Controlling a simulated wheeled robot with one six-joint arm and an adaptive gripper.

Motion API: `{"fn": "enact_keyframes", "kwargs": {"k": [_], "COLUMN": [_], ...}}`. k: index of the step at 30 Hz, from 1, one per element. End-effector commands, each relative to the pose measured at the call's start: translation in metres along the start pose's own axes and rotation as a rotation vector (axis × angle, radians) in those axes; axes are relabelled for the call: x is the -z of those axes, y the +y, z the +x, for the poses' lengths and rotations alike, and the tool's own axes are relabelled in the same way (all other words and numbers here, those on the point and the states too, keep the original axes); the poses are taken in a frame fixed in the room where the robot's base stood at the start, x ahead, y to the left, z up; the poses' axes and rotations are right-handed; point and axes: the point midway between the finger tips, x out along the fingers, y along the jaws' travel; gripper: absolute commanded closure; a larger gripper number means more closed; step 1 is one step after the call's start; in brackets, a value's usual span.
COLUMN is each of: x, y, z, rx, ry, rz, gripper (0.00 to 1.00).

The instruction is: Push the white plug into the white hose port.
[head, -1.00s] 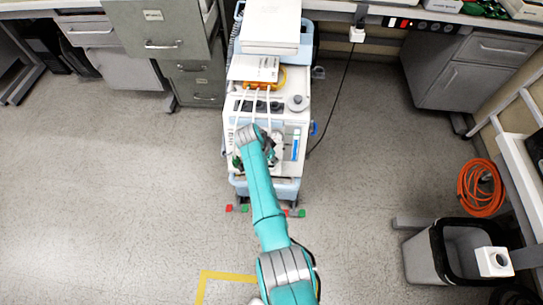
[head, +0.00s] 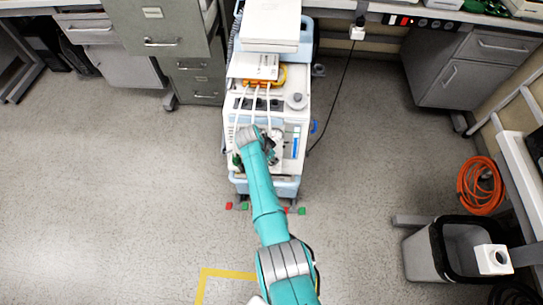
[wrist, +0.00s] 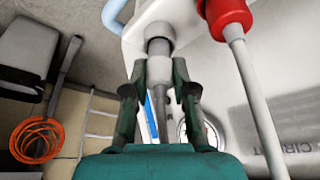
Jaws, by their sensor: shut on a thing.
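My gripper (wrist: 158,88) is shut on the white plug (wrist: 158,72), with one dark green finger on each side of it. A grey hose hangs from the plug between the fingers. In the wrist view, a grey cylinder sits directly beyond the plug and leads up to the white hose port (wrist: 162,18) on the machine. I cannot tell whether the grey part belongs to the plug or the port, or how deep the plug sits. In the head view, my gripper (head: 269,145) is over the front of the pump cart (head: 235,112), and my arm hides the plug and port.
A red connector (wrist: 226,14) with a pale hose is close to the right of the port. A gauge (wrist: 208,135) is on the white panel. White hoses (head: 253,105) run along the cart top. A bin (head: 425,262) and orange coil (head: 481,186) are at right. The left floor is clear.

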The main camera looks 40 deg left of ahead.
Motion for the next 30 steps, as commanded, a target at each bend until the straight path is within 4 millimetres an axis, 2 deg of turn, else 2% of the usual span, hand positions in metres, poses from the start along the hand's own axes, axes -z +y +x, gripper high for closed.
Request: {"fn": "enact_keyframes", "kwargs": {"k": [30], "x": [-0.008], "y": [0.001], "z": [0.018], "rx": [0.001], "ry": [-0.001], "rz": [0.0], "gripper": [1.0]}}
